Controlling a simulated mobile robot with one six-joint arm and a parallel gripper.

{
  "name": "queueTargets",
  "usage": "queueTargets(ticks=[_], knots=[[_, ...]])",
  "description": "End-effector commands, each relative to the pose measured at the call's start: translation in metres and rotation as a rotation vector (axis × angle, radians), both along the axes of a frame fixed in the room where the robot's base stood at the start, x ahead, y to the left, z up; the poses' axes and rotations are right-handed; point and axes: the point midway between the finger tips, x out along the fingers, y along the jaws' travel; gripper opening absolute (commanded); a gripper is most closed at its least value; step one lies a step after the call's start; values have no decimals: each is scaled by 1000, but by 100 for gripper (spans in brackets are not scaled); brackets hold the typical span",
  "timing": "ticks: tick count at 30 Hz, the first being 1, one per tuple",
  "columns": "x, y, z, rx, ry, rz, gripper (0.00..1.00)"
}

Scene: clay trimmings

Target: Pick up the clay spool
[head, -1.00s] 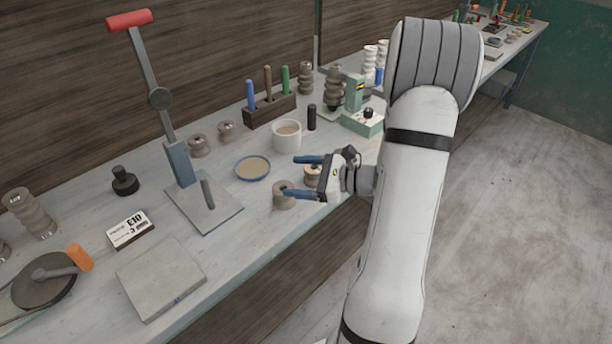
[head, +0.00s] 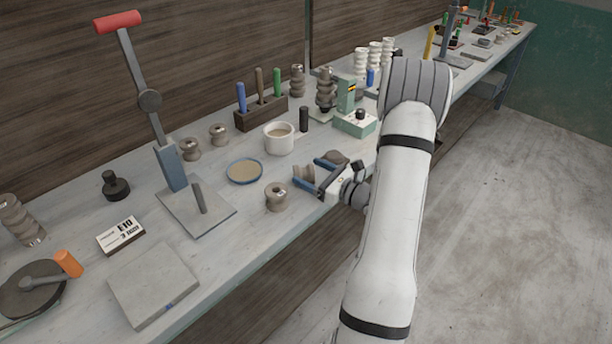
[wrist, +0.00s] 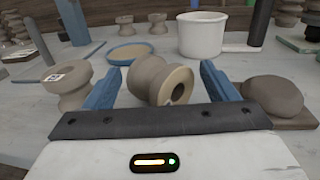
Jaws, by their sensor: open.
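A grey-brown clay spool (wrist: 158,80) lies tilted, its pale holed end turned toward the wrist camera, between the blue fingers of my gripper (wrist: 162,66). The fingers are open, one on each side; I cannot tell if either touches it. In the head view this spool (head: 304,174) is partly hidden by my gripper (head: 306,171), which is low over the bench's front part. A second, similar spool (head: 276,196) stands just left of my gripper; it shows outside the left finger in the wrist view (wrist: 66,84), with a small mark on top.
A rounded clay lump (wrist: 272,94) sits right of the right finger. Behind are a blue-rimmed dish (head: 244,171), a white mug (head: 279,138) and a dark cylinder (head: 304,119). A lever press (head: 196,206) stands left. The bench's front edge runs close below my gripper.

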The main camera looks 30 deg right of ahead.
Motion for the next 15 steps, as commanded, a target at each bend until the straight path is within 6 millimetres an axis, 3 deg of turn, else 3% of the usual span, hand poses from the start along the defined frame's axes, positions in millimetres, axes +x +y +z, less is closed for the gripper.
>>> queueTargets(ticks=[6, 15], knots=[[27, 15, 0, 0, -1, 3, 79], [31, 16, -1, 0, -1, -1, 79]])
